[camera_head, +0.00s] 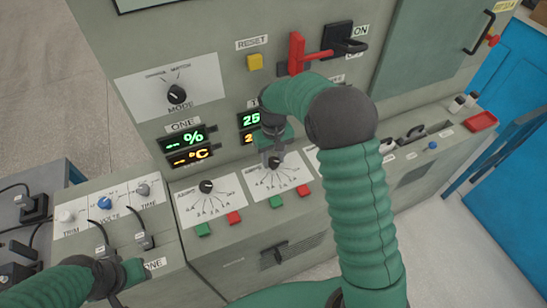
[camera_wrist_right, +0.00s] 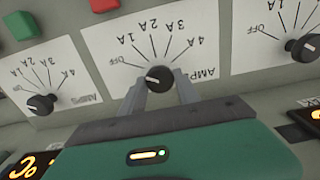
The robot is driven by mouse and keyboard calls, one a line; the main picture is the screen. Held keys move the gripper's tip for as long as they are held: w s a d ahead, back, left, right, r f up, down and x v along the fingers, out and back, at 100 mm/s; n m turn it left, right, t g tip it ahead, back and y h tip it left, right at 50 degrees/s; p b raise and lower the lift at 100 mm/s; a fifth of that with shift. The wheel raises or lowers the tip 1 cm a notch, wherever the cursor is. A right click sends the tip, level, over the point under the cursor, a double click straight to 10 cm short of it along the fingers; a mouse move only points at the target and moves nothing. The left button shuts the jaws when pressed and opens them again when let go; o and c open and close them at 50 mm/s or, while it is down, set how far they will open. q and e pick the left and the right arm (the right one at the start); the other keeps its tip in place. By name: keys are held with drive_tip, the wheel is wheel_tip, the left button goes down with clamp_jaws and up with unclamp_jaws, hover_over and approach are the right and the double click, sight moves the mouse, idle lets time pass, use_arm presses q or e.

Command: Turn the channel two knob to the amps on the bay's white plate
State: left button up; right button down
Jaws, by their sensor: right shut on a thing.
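The channel two knob (camera_head: 275,162) is the black knob on the middle white dial plate (camera_head: 287,178), below the display showing 25 (camera_head: 251,119). The right wrist view shows this knob (camera_wrist_right: 159,76) upside down, with marks OFF, 1A, 2A, 3A and 4A and the word AMPS. Its white pointer mark points roughly toward OFF. My right gripper (camera_wrist_right: 159,88) is shut on the knob, one finger on each side; in the head view my arm partly covers it. My left gripper (camera_head: 123,274) is low at the left; its jaws are unclear. I cannot make out a plate giving an amps value.
A similar knob (camera_head: 206,186) sits left of it. Green (camera_head: 203,229) and red (camera_head: 234,217) buttons lie below the dials. A red lever (camera_head: 297,52) and yellow reset button (camera_head: 255,62) are above. A small panel (camera_head: 110,215) with knobs stands left.

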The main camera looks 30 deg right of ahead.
drive_tip(key=shift+r+m+p, duration=0.1)
drive_tip(key=shift+m+p, duration=0.2)
drive_tip(key=m+p, duration=0.1)
drive_tip(key=m, duration=0.1)
drive_tip(key=shift+r+m+p, duration=0.1)
drive_tip(key=shift+m+p, duration=0.2)
drive_tip(key=shift+p, duration=0.1)
drive_tip(key=m+p, duration=0.3)
drive_tip(key=m, duration=0.2)
drive_tip(key=m+p, duration=0.3)
drive_tip(key=m, duration=0.2)
drive_tip(key=shift+m, duration=0.4)
drive_tip(key=shift+m+p, duration=0.9)
drive_tip(key=shift+m, duration=1)
drive_tip(key=c, duration=1.3)
unclamp_jaws()
drive_tip(key=o, duration=0.4)
drive_tip(key=shift+a, duration=0.1)
